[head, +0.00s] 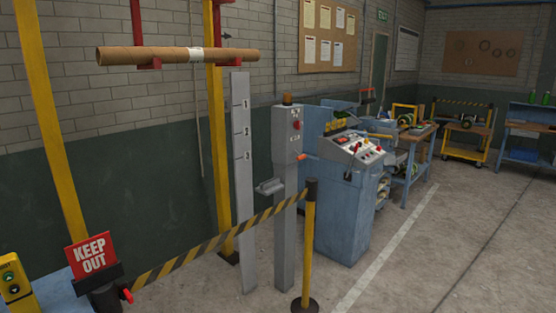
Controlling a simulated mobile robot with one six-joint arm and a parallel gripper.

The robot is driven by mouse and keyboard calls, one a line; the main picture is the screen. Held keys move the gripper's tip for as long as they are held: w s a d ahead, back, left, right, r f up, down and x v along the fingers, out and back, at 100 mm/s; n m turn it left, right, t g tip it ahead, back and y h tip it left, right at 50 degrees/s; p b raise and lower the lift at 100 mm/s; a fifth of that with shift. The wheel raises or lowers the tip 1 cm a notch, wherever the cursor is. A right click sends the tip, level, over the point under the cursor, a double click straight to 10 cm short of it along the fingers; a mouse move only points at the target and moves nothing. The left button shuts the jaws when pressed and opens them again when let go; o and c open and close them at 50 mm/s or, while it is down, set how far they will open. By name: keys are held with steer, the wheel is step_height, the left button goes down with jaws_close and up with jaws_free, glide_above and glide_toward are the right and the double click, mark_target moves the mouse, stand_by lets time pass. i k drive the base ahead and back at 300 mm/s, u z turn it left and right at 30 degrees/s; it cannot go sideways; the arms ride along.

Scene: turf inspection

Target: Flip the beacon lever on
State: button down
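A grey control box (287,136) stands on a grey post behind the striped barrier belt. A small amber-brown beacon (287,99) sits on top of it and looks dull, not glowing. A red knob (296,125) is on the box's front. A small orange-red handle (302,157) sticks out at its lower right; it may be the beacon lever, but its position is too small to read. My gripper is not in view.
A yellow-black belt (215,238) runs from the KEEP OUT sign (90,252) to a yellow post (308,245), crossing before the box's post. A blue console (345,200) with levers stands right of it. Floor at right is clear.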

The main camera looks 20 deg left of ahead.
mark_target(303, 156)
steer(key=u, duration=0.2)
steer(key=i, duration=0.85)
steer(key=u, duration=0.5)
steer(key=i, duration=0.9)
steer(key=u, duration=0.85)
steer(key=i, duration=0.55)
steer(key=u, duration=0.9)
steer(key=i, duration=0.7)
steer(key=u, duration=0.4)
